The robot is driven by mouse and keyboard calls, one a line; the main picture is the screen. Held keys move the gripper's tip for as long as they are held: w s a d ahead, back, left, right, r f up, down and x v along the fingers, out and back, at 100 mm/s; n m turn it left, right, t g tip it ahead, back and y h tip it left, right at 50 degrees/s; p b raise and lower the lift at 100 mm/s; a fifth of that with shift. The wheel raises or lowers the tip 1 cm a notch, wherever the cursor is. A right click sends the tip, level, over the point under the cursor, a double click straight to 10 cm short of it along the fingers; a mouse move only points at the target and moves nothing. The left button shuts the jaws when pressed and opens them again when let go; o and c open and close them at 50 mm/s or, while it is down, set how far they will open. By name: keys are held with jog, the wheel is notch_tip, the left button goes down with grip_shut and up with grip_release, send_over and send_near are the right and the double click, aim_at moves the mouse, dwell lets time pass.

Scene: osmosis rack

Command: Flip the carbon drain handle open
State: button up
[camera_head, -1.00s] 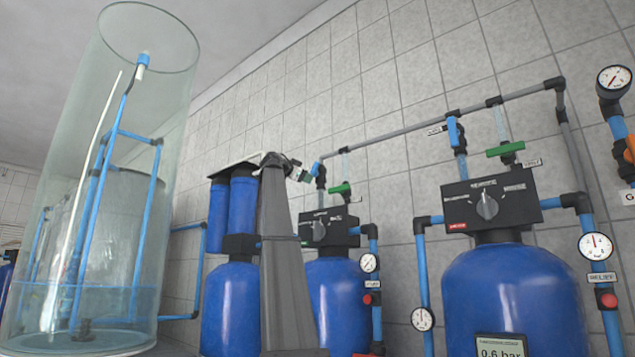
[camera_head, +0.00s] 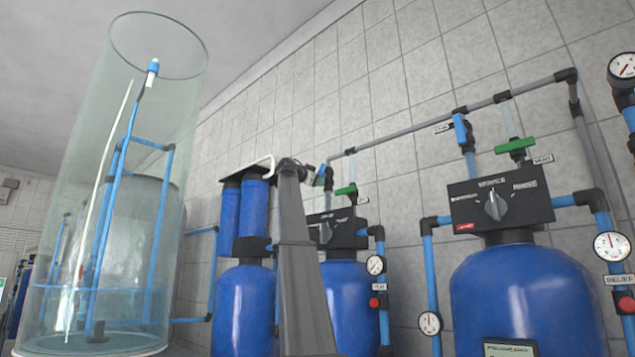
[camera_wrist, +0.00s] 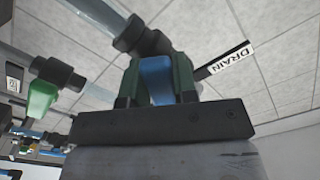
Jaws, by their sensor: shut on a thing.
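The blue drain handle (camera_wrist: 156,76) sits between the two green-padded fingers of my gripper (camera_wrist: 158,88) in the wrist view, and the fingers are shut on it. A dark pipe fitting (camera_wrist: 141,38) is just beyond the handle. The white DRAIN label (camera_wrist: 231,61) is to the right of the handle. In the head view, my gripper (camera_head: 318,178) is small, at the top of my grey arm, beside the pipe above the middle tank (camera_head: 350,300). The arm hides part of that tank, and the handle is too small there to judge its angle.
A green handle (camera_head: 346,190) is close to the right of my gripper, and it also shows in the wrist view (camera_wrist: 42,98). A larger blue tank (camera_head: 525,300) with a black control head (camera_head: 500,203) stands at right. A clear cylinder (camera_head: 130,200) stands at left. A tiled wall is behind.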

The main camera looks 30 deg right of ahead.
jog(key=shift+s+n, duration=0.1)
jog(key=shift+n, duration=0.2)
jog(key=n, duration=0.2)
jog(key=shift+s+d+f+n, duration=0.1)
jog(key=shift+s+f+n, duration=0.15)
jog(key=shift+n, duration=0.15)
jog(key=shift+s+d+n, duration=0.1)
jog(key=shift+s+n, duration=0.05)
jog(key=shift+n, duration=0.7)
jog(key=shift+s+d+n, duration=0.1)
jog(key=shift+s+n, duration=0.05)
jog(key=shift+n, duration=0.7)
jog(key=o, duration=0.9)
jog(key=shift+a, duration=0.1)
